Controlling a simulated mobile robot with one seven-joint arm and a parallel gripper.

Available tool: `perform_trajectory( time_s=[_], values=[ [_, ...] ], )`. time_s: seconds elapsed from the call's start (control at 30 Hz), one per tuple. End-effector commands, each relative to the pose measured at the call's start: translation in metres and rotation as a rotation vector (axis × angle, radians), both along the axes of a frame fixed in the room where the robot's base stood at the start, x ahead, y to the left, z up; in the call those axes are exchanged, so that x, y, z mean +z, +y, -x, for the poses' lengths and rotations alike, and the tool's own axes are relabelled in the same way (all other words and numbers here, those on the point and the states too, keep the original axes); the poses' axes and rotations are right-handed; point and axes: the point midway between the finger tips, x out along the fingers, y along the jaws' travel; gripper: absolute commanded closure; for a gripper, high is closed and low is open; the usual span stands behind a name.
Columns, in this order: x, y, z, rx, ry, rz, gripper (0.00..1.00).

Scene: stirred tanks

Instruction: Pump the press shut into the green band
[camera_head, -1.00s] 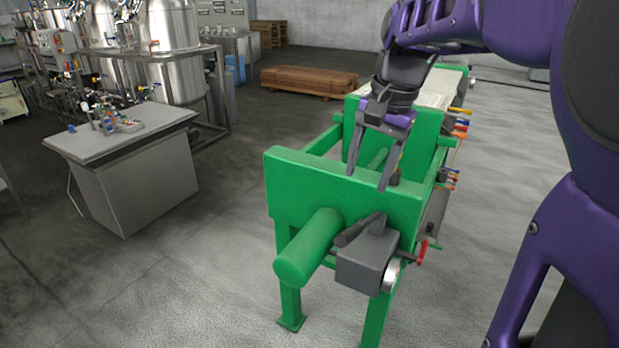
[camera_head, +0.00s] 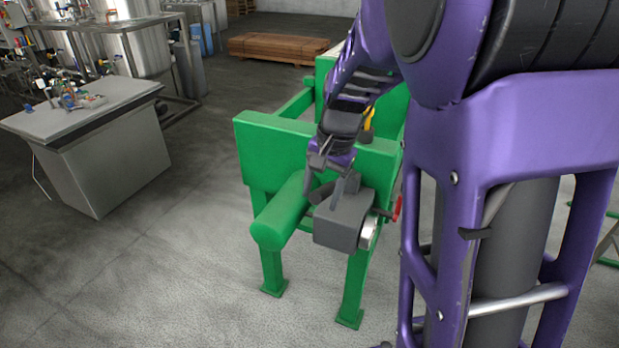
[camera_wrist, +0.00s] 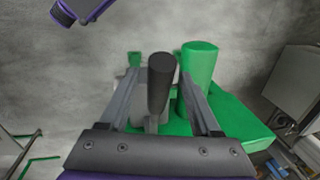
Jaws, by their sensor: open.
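The green press (camera_head: 262,135) stands in the middle of the head view, with its thick green cylinder (camera_head: 280,215) sticking out toward me. Beside the cylinder is a grey pump box (camera_head: 345,222) with a dark lever handle (camera_head: 322,193) and a round silver fitting (camera_head: 369,233), seen nearly edge-on; no green band can be made out. My gripper (camera_head: 328,184) is open at the handle. In the wrist view my gripper (camera_wrist: 161,76) has the dark handle (camera_wrist: 161,82) between its spread fingers, with the green cylinder (camera_wrist: 199,65) just right of them.
A red valve handle (camera_head: 397,209) sits right of the pump box. A grey bench (camera_head: 110,150) with small fittings stands at the left, steel tanks (camera_head: 140,45) behind it, and a wooden stack (camera_head: 277,47) at the back. The floor before the press is clear.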

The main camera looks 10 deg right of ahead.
Motion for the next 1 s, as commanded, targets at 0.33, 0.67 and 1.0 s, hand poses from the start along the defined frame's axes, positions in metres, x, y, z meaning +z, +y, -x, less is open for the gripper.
perform_trajectory(
  time_s=[0.33,0.67,1.0],
  values=[
    [-0.0055,0.0006,-0.0005,0.000,0.001,0.001,0.36],
    [-0.0053,0.0005,-0.0006,0.000,0.000,0.000,0.92],
    [-0.0051,0.0005,-0.0005,0.000,-0.001,0.001,1.00]
  ],
)
